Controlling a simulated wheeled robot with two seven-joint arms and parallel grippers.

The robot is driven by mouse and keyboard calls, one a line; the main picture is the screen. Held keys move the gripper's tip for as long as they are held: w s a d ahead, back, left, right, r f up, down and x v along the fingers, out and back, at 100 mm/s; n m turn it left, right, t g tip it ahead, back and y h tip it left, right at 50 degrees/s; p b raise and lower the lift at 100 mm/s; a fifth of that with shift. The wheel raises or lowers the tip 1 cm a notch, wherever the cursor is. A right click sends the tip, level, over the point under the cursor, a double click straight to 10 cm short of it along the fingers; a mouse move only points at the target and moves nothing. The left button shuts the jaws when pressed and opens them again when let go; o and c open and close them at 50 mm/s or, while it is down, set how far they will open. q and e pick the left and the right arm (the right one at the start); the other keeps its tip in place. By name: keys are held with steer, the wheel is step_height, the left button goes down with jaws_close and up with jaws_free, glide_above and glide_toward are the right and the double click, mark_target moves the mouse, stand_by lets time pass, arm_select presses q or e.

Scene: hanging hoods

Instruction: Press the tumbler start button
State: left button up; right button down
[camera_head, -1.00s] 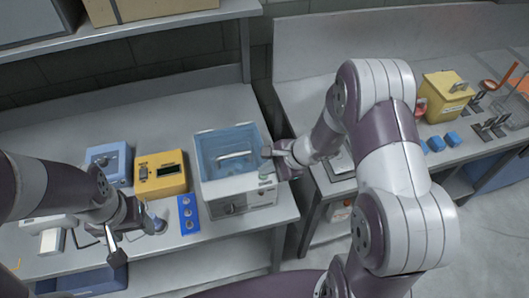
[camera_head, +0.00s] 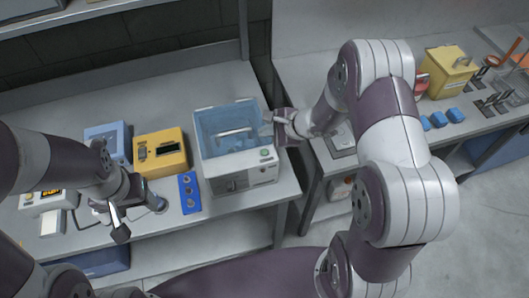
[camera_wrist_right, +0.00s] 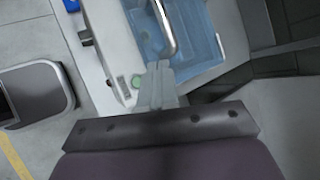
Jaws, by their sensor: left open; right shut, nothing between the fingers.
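The tumbler is a pale grey box (camera_head: 215,172) with a clear blue lid (camera_head: 225,118) and a bar handle, standing at the right end of the left bench. Its round green button (camera_head: 265,153) is on the top front right corner, and it also shows in the right wrist view (camera_wrist_right: 137,81). My right gripper (camera_head: 271,118) is shut and empty, above the tumbler's right side, behind the button in the head view. In the wrist view its fingertips (camera_wrist_right: 158,68) appear just beside the button; contact is not visible. My left gripper (camera_head: 138,220) is open and empty over the bench's front left.
A blue box (camera_head: 108,138), a yellow device (camera_head: 160,152) and a blue plate with round holes (camera_head: 189,193) stand left of the tumbler. A gap separates this bench from the right bench, which holds a yellow box (camera_head: 448,72) and several blue blocks.

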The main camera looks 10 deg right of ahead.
steer(key=b, duration=0.4)
glide_above(267, 153)
step_height(267, 153, down, 6)
steer(key=shift+r, duration=0.1)
steer(key=shift+f, duration=0.3)
steer(key=shift+b, duration=0.35)
stand_by(1.0)
steer(key=shift+f+b, duration=0.4)
steer(key=shift+b, duration=0.25)
steer(key=shift+s+f+b, duration=0.1)
steer(key=shift+f+b, duration=0.3)
steer(key=shift+b, duration=0.15)
stand_by(0.5)
steer(key=shift+r, duration=0.1)
steer(key=shift+r+p, duration=0.4)
steer(key=shift+r, duration=0.35)
